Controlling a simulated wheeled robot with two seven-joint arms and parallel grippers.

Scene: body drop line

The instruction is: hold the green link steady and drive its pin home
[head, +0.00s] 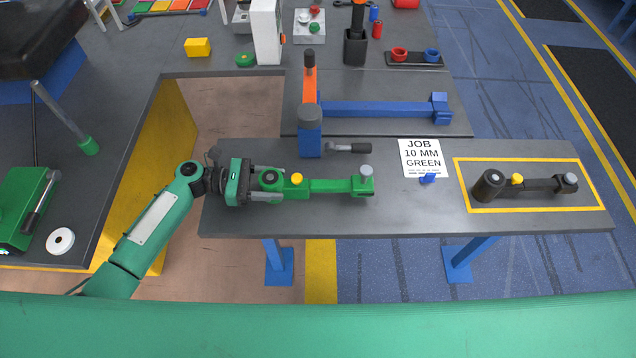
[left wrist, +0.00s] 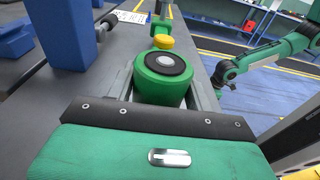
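The green link (head: 330,186) lies along the dark bench, its round end to the left and its squared end to the right. A grey-headed pin (head: 366,171) stands up from the squared end; how deep it sits is unclear. A yellow knob (head: 297,179) sits on the link near the round end. My left gripper (head: 275,184) has one finger on each side of the round end and appears shut on it. In the left wrist view the round end (left wrist: 163,75) fills the space between the fingers.
A blue fixture (head: 310,140) with an orange lever (head: 309,85) stands behind the link. A dark-handled tool (head: 350,148) lies nearby. A card (head: 422,158) reads "JOB 10 MM GREEN". A black link (head: 530,184) lies inside a yellow outline to the right.

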